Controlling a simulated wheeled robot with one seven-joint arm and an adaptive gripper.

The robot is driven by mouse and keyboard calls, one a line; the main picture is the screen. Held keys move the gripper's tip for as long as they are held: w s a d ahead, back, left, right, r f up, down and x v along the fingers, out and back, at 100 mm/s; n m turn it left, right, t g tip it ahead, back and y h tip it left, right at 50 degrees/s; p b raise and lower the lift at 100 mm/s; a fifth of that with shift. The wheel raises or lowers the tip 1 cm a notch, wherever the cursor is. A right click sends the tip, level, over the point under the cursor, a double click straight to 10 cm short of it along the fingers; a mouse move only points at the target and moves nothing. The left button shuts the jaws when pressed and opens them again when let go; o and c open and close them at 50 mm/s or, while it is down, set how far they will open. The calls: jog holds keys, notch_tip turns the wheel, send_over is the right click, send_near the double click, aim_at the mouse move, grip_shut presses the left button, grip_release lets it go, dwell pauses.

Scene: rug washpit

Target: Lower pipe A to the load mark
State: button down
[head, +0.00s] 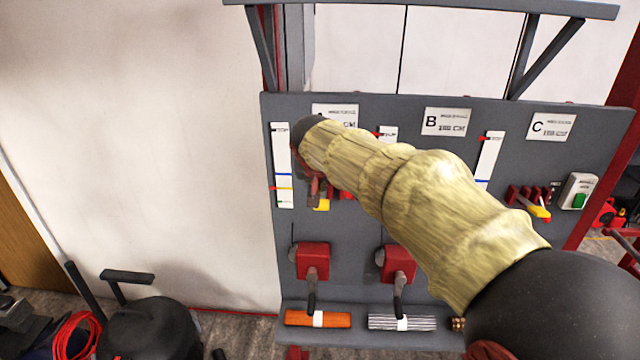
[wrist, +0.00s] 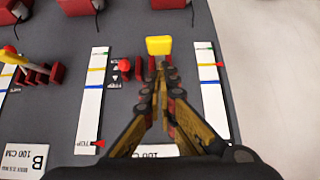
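The panel (head: 340,265) carries plate B (head: 445,121) and plate C (head: 550,126); plate A is partly hidden behind my arm. The left scale (head: 283,150), beside plate A, also shows in the wrist view (wrist: 208,105). Its red pointer (wrist: 219,65) stands level with the yellow line, just below the blue line on the panel. The yellow lever handle (wrist: 160,45) also shows in the head view (head: 321,205). My gripper (wrist: 163,80) is at this lever, its fingertips close together. Whether they grip its stem is unclear. I cannot identify pipe A itself.
The middle scale (wrist: 92,100) has its red pointer near TOP. Red cranked units (head: 312,260) (head: 398,263) sit low on the panel, above an orange roll (head: 300,318) and a striped roll (head: 385,322). A green button box (head: 578,192) is at right. White wall is left.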

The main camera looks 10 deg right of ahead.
jog(key=shift+s+b+x, duration=0.2)
jog(key=shift+b+x, duration=0.1)
jog(key=shift+x, duration=2.2)
jog(key=shift+f+b, duration=3.1)
jog(key=shift+f, duration=0.55)
jog(key=shift+a+r, duration=0.1)
jog(key=shift+s, duration=0.1)
notch_tip(320, 180, up, 7)
jog(key=p, duration=0.3)
jog(key=shift+r+p, duration=0.15)
jog(key=shift+p, duration=0.25)
jog(key=v, duration=0.7)
jog(key=shift+s+r, duration=0.25)
jog(key=shift+r, duration=0.1)
